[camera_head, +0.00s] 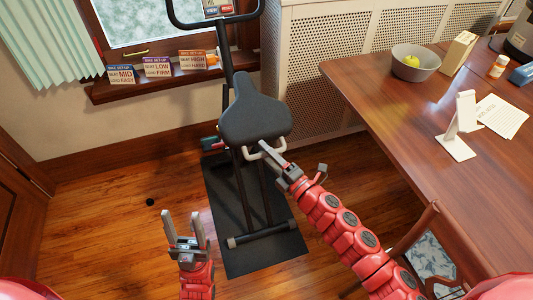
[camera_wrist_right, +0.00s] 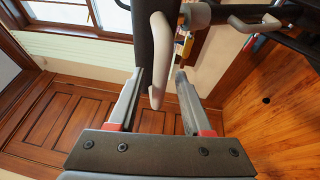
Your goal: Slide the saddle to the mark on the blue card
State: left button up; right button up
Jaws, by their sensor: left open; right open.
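The black saddle (camera_head: 255,112) sits on the post of an exercise bike, with a pale loop handle (camera_head: 270,150) under its near edge. My right gripper (camera_head: 278,166) is open at this handle. In the right wrist view the pale handle (camera_wrist_right: 157,70) reaches between the open fingers, not gripped; whether it touches one is unclear. The blue card (camera_head: 121,75), reading MID and EASY, stands at the left on the window sill. The marks on the saddle's slide are not readable. My left gripper (camera_head: 185,222) is open and empty, low beside the bike's mat.
A purple card (camera_head: 157,67) and a red card (camera_head: 194,61) stand on the sill too. The bike stands on a black mat (camera_head: 225,215). A wooden table (camera_head: 400,95) with a bowl (camera_head: 415,65) and a chair (camera_head: 435,245) limit the right side. Floor at left is mostly free.

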grip_shut()
dwell(1.4)
